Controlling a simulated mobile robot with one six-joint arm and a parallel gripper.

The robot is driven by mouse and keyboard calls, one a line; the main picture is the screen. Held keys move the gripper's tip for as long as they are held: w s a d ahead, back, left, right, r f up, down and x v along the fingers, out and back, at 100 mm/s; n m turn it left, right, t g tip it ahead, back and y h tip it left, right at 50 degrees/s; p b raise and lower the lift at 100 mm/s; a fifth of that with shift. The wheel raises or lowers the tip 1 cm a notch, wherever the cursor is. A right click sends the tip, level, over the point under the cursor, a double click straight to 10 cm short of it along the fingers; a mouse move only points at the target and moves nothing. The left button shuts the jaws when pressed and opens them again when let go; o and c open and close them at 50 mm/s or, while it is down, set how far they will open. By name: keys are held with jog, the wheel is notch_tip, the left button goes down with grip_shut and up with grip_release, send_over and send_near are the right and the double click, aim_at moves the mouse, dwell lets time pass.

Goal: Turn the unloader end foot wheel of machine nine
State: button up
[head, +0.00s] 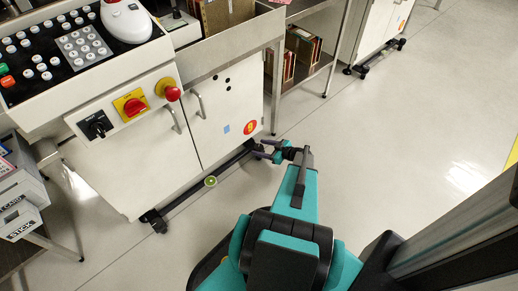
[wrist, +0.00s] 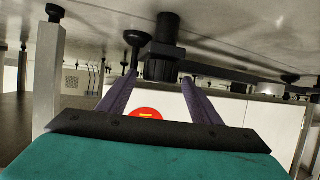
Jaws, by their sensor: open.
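The machine is a white cabinet (head: 225,110) with a red round mark (head: 250,127) low on its door; the mark's number is too small to read surely. The mark also shows in the wrist view (wrist: 146,114). A black ribbed foot wheel (wrist: 161,66) stands under the machine's end, beside a black round foot pad (wrist: 137,40). My gripper (wrist: 159,77) is open, its two purple fingers pointing at the wheel, which appears between the fingertips or just beyond them; contact cannot be told. In the head view my gripper (head: 266,150) is low at the cabinet's right bottom corner, mostly hiding the wheel.
A dark rail (head: 195,192) runs along the cabinet's base to another foot (head: 153,221) at the left. A yellow-green ring (head: 211,181) shows at the rail. A shelf table (head: 300,65) stands behind on the right. The floor (head: 400,130) to the right is clear.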

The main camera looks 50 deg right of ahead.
jog(key=shift+x, duration=0.95)
jog(key=c, duration=0.8)
jog(key=shift+d, duration=0.35)
jog(key=shift+c, duration=1.2)
jog(key=shift+a, duration=0.25)
jog(key=n+y+p, duration=0.2)
jog(key=p, duration=0.2)
jog(key=shift+g, duration=0.4)
